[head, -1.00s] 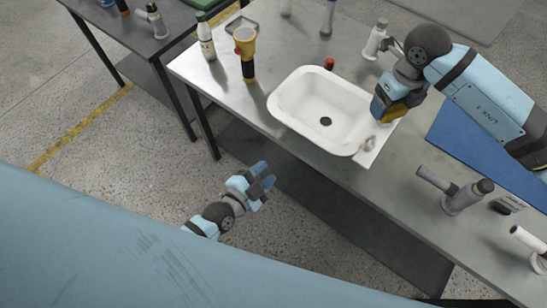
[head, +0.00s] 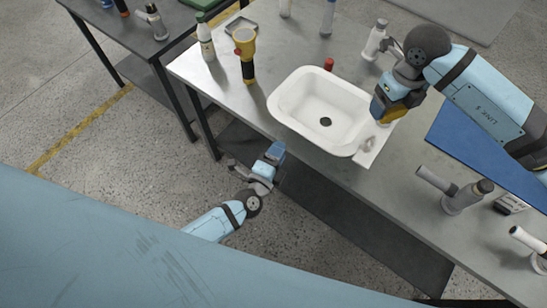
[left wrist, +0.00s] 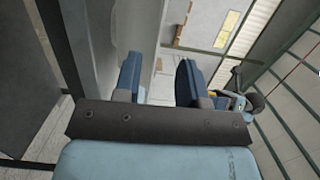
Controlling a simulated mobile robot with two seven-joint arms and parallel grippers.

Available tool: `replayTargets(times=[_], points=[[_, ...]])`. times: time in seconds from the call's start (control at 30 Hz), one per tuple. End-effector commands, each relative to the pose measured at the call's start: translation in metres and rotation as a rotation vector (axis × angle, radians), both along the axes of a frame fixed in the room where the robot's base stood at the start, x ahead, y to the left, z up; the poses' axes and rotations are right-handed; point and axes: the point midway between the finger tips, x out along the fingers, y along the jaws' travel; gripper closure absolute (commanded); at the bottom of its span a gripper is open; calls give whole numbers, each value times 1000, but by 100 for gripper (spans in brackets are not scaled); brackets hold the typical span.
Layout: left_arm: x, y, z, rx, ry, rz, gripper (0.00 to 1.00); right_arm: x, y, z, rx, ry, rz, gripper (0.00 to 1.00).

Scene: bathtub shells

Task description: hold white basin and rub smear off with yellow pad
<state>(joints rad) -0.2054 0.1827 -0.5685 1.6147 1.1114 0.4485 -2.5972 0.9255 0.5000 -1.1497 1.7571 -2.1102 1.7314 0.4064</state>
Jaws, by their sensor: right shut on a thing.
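The white basin (head: 300,118) sits on the steel table, its dark drain at the bottom of the bowl. A greyish mark (head: 369,144) shows on its flat right-hand ledge, near the front corner; it is too small to tell its exact nature. My right gripper (head: 387,106) is shut on the yellow pad (head: 393,114) at the basin's right edge. Whether the pad touches the ledge I cannot tell. My left gripper (head: 274,153) is by the table's front edge, left of and apart from the basin. Its fingers stand apart and empty in the left wrist view (left wrist: 160,78).
A yellow-and-black torch (head: 246,55) and a white bottle (head: 205,38) stand left of the basin. A small red item (head: 329,64) is behind it. A blue mat (head: 480,145) and grey fixtures (head: 463,195) lie to the right. A second table (head: 165,45) is at far left.

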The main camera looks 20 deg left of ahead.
Motion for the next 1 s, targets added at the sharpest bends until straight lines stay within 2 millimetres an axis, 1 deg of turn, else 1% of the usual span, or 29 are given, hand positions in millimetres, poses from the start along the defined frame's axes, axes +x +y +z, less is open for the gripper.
replayTargets(times=[0.03,0.1,0.3,0.4,0.5,0.63,0.9,0.93,0.97,1.0], points=[[11,-2,1,0,-2,0,62,0,0,0,0,0,0,45],[25,-5,1,0,-2,-1,62,0,0,0,0,0,0,45],[61,-12,1,1,-2,-1,62,0,0,0,0,0,0,45],[75,-15,1,0,-1,-2,62,0,0,0,0,0,0,45],[84,-17,0,0,-1,-1,62,0,0,0,0,0,0,45],[91,-18,0,-1,0,-1,62,0,0,0,0,0,0,45],[92,-18,0,-1,0,-1,62,0,0,0,0,0,0,45],[92,-18,0,-1,0,-1,64,0,0,0,0,0,0,45],[92,-18,0,-1,0,-1,71,0,0,0,0,0,0,45],[92,-18,0,-1,0,-1,80,0,0,0,0,0,0,45]])
